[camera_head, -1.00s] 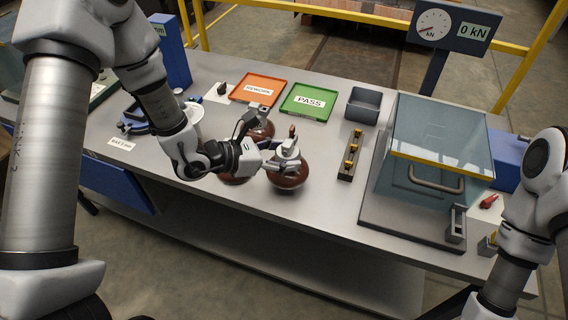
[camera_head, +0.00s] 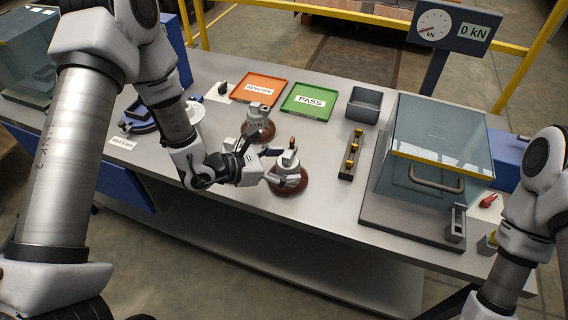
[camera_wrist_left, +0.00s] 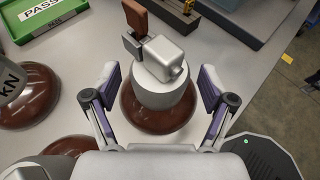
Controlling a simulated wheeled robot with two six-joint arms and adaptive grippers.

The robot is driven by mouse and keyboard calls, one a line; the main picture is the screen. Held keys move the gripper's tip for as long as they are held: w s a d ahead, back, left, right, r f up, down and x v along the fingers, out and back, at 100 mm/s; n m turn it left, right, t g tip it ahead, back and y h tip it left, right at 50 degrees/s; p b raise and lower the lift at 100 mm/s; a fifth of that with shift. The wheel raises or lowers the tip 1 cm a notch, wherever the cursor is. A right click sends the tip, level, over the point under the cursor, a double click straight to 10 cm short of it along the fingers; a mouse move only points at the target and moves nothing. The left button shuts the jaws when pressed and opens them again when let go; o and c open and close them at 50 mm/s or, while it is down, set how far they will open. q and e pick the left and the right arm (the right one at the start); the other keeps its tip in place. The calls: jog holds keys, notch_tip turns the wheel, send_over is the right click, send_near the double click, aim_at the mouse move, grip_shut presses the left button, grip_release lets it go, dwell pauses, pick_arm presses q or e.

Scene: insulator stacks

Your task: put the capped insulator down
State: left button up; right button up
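The capped insulator (camera_head: 291,187), a brown disc with a grey cap and a brown tab on top, stands upright on the grey bench (camera_head: 330,215). It also fills the middle of the left wrist view (camera_wrist_left: 158,110). My left gripper (camera_head: 279,167) is open around its cap. In the left wrist view the two purple-padded fingers (camera_wrist_left: 160,88) stand apart, with a gap on each side of the cap. My right gripper is out of view; only part of the right arm shows at the right edge.
Another brown insulator (camera_head: 259,131) stands just behind, marked kN. A third shows at the lower left of the left wrist view (camera_wrist_left: 68,145), mostly hidden. An orange rework tray (camera_head: 272,80), green pass tray (camera_head: 327,93), grey bin (camera_head: 364,105) and clear-walled test box (camera_head: 432,130) stand around.

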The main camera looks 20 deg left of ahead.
pick_arm(q)
jog(key=shift+r, duration=0.1)
jog(key=shift+a+r, duration=0.1)
jog(key=shift+r, duration=0.05)
jog(key=p+v, duration=0.2)
jog(key=v, duration=1)
jog(key=s+d+f+m+g, duration=0.3)
jog(key=s+f+m+g, duration=0.4)
jog(key=s, duration=0.3)
jog(key=s+a+f+m+g+y, duration=0.55)
jog(key=s+f+m+y, duration=0.2)
jog(key=s+f, duration=0.3)
notch_tip(320, 180, down, 6)
jog(key=w+d+m+t+y, duration=0.1)
jog(key=m+t+y, duration=0.1)
jog(key=m, duration=0.9)
jog(key=shift+w+d+m+t, duration=0.25)
jog(key=shift+d+m+t, duration=0.15)
jog(key=shift+t, duration=0.25)
